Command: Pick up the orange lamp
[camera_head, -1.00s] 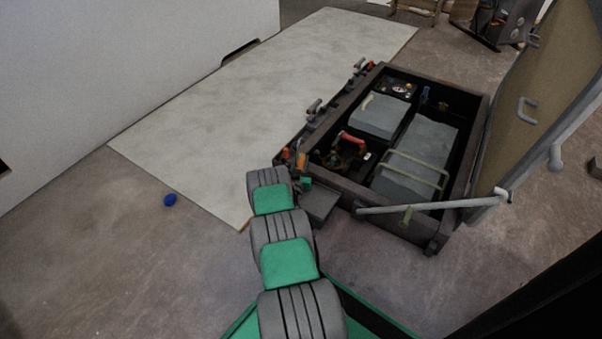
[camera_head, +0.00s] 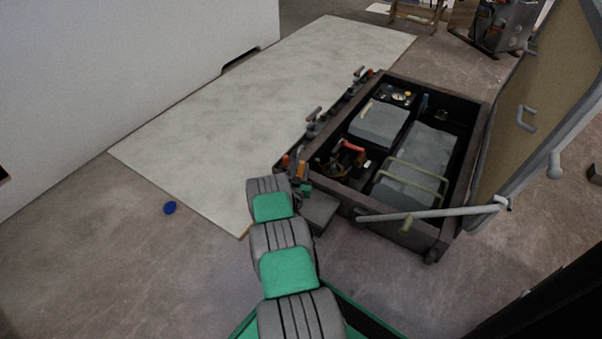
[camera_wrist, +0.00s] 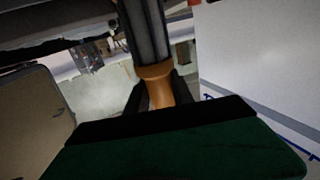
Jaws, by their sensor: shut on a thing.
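The orange lamp (camera_wrist: 155,85) shows in the wrist view as an orange part with a dark ribbed cylinder rising from it. My gripper (camera_wrist: 160,96) is shut on the orange part, with a dark finger at each side. In the head view a small orange patch (camera_head: 301,171) shows at the end of my arm, beside the near left corner of the open box. My arm hides much of my gripper there, and I cannot make out the lamp's full shape.
The open dark box (camera_head: 345,200) holds grey blocks and small parts; its raised lid (camera_head: 535,100) stands at right. A pale rod (camera_head: 430,212) crosses its near side. Several small tools line its left edge. A blue object (camera_head: 169,208) lies on open floor beside a pale sheet (camera_head: 250,95).

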